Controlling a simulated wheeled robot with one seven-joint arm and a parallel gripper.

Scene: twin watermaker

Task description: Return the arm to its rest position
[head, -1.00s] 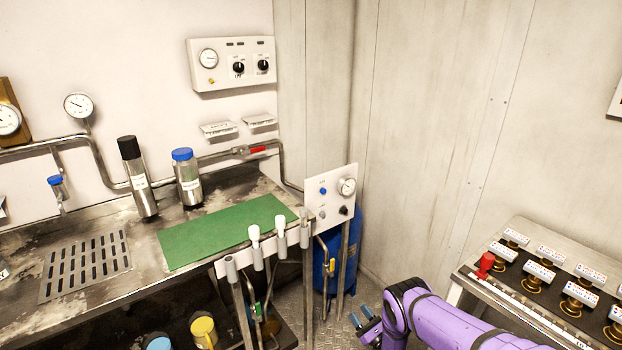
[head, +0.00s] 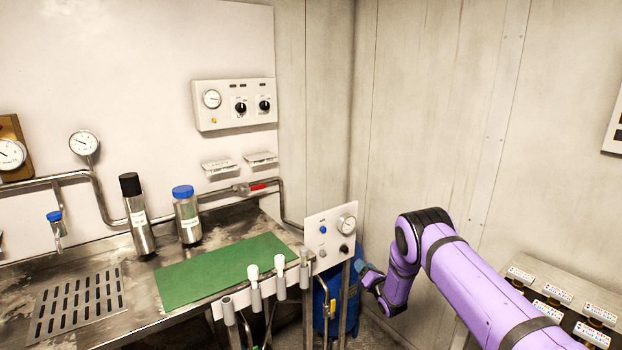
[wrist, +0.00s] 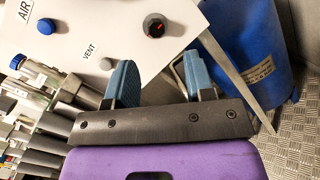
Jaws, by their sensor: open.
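My purple arm (head: 480,285) reaches in from the lower right of the head view. My gripper (head: 362,268) is at its far end, just right of the white gauge panel (head: 330,232) and in front of the blue cylinder (head: 322,302). In the wrist view my gripper (wrist: 158,78) shows two blue fingers spread apart with nothing between them. The white panel (wrist: 90,30) fills the upper left there, and the blue cylinder (wrist: 255,50) stands at the upper right. I cannot tell the exact gap between fingers and panel.
The steel bench (head: 90,322) at left bears a green mat (head: 220,268), a black-capped bottle (head: 138,222) and a blue-capped bottle (head: 187,218). White-topped tubes (head: 253,275) line its front edge. A rack of labelled valves (head: 550,290) lies under my arm at right.

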